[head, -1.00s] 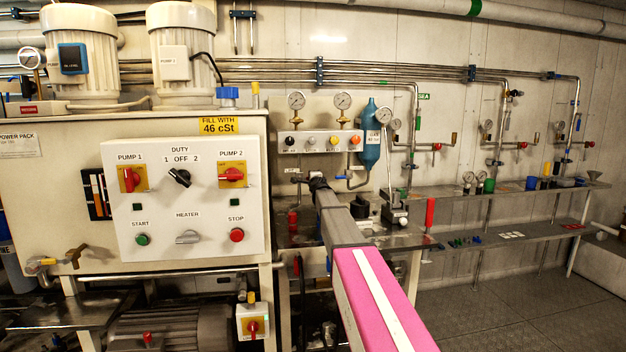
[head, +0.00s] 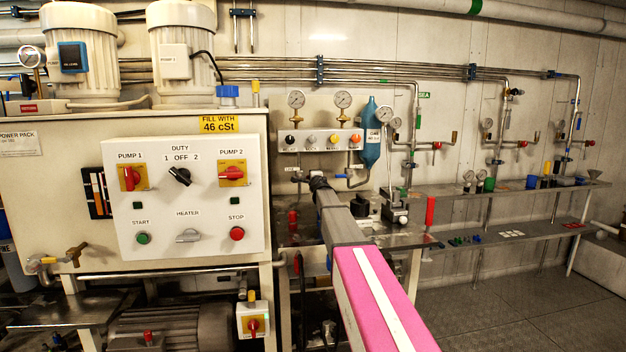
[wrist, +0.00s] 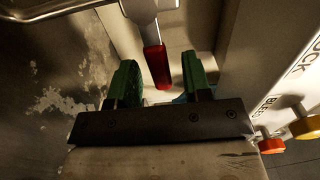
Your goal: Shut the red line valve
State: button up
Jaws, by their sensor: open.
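A valve lever with a red grip (wrist: 156,66) hangs from a metal pipe fitting (wrist: 150,12) at the top of the wrist view. My gripper (wrist: 160,80) is open, with one green finger on each side of the lower part of the red grip. I cannot tell whether either finger touches it; gaps show on both sides. In the head view my gripper (head: 317,182) is at the pipework below the small gauge panel (head: 318,140), seen small and from behind. The lever is not clear there, being small or hidden by my arm.
An orange knob (wrist: 271,145) and a yellow knob (wrist: 308,126) stick out from the labelled panel at right in the wrist view. A pipe (wrist: 50,12) crosses the upper left. Another red handle (head: 293,220) is below my gripper, and a red upright lever (head: 430,212) stands to the right.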

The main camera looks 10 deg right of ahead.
jog(key=s, duration=1)
